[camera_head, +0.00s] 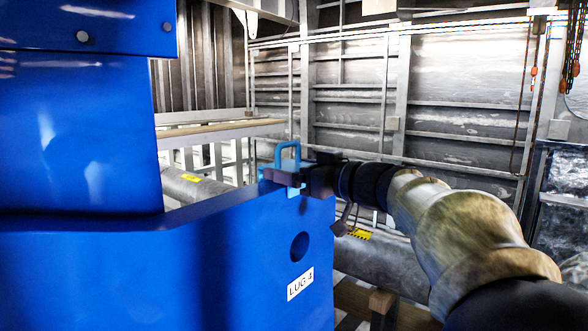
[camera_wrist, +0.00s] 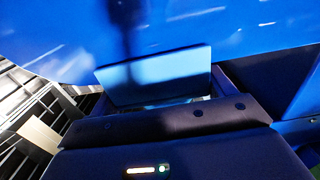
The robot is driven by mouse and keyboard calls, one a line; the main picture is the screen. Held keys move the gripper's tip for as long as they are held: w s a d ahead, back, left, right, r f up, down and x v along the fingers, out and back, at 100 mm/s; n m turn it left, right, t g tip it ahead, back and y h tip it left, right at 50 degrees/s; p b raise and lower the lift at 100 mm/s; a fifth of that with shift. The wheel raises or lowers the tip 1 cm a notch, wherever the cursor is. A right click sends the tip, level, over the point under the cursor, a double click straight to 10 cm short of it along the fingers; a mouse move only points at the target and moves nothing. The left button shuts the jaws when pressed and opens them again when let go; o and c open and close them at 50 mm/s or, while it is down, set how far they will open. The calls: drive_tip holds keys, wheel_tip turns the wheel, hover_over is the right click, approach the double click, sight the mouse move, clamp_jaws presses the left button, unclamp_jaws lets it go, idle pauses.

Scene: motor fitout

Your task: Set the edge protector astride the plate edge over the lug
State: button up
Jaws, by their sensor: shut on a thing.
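A small light blue part shows below my gripper, at the plate's top edge. I cannot tell whether the protector straddles the edge or rests on it. In the wrist view the protector (camera_wrist: 155,77) is a pale blue block beyond my gripper, against the blue surface.
A tall blue body (camera_head: 95,120) rises at the left. Behind stand a railing (camera_head: 215,128), a large grey pipe (camera_head: 195,187) with a yellow label, and a ribbed metal wall (camera_head: 450,90). A wooden block (camera_head: 381,302) is at lower right.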

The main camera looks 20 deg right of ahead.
drive_tip(key=shift+f+b, duration=0.3)
drive_tip(key=shift+f, duration=0.3)
drive_tip(key=o, duration=0.9)
drive_tip(key=shift+o, duration=0.2)
drive_tip(key=shift+s+d+f+b, duration=0.2)
drive_tip(key=shift+s+d+b, duration=0.05)
drive_tip(key=shift+s+b, duration=0.1)
drive_tip(key=b+v, duration=0.5)
drive_tip(key=v, duration=1.1)
drive_tip(key=shift+s+r+b, duration=0.25)
drive_tip(key=shift+r+b, duration=0.05)
drive_tip(key=shift+r, duration=0.05)
drive_tip(key=shift+d, duration=0.1)
